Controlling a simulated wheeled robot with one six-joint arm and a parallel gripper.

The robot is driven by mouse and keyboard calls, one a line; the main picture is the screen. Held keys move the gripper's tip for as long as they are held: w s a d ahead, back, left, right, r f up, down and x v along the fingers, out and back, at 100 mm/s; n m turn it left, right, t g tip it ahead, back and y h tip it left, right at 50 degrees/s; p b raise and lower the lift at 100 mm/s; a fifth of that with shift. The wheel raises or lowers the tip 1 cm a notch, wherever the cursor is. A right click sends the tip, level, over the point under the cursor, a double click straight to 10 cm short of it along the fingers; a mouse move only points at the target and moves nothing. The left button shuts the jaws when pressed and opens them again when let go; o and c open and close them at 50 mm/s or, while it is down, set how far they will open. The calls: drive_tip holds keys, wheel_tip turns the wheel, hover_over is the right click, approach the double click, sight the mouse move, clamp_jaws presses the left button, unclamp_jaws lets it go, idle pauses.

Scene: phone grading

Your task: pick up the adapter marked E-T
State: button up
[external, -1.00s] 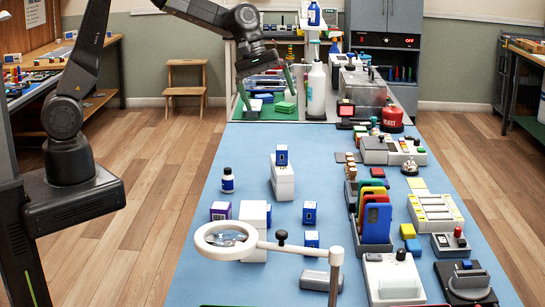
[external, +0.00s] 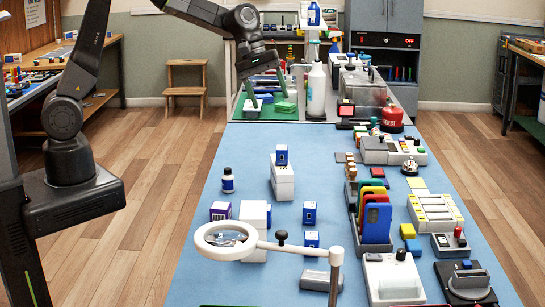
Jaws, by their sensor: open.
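No marking E-T is legible, so I cannot tell which thing is the adapter. Small blue blocks with pale labels are in view: one (external: 281,155) on a white box (external: 283,180), one (external: 309,213) standing on the blue table mat, and another (external: 311,239) just nearer. Whether anything is between the fingers is too small to tell.
A white spray bottle (external: 316,90) stands right of my gripper. A ring magnifier (external: 226,238) stands at the near end. Blue, red and green upright pieces (external: 376,222) and several devices fill the right side. The blue mat (external: 245,146) is clear at the far left.

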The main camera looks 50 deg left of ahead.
drive_tip(key=shift+f, duration=0.1)
drive_tip(key=m+t+b, duration=0.2)
drive_tip(key=m+b, duration=0.8)
drive_tip(key=m, duration=0.9)
approach(312, 204)
drive_tip(key=shift+y, duration=0.5)
drive_tip(key=p+x, duration=0.1)
drive_tip(key=x, duration=0.2)
drive_tip(key=d+x, duration=0.1)
drive_tip(key=x, duration=0.2)
drive_tip(key=shift+w+d+p, duration=0.15)
drive_tip(key=shift+p, duration=0.2)
drive_tip(key=shift+s+p+x, duration=0.2)
drive_tip(key=shift+p+x, duration=0.75)
drive_tip(key=shift+x, duration=1.75)
drive_tip(key=shift+f, duration=0.1)
drive_tip(key=c, duration=1)
drive_tip(key=shift+c, duration=0.2)
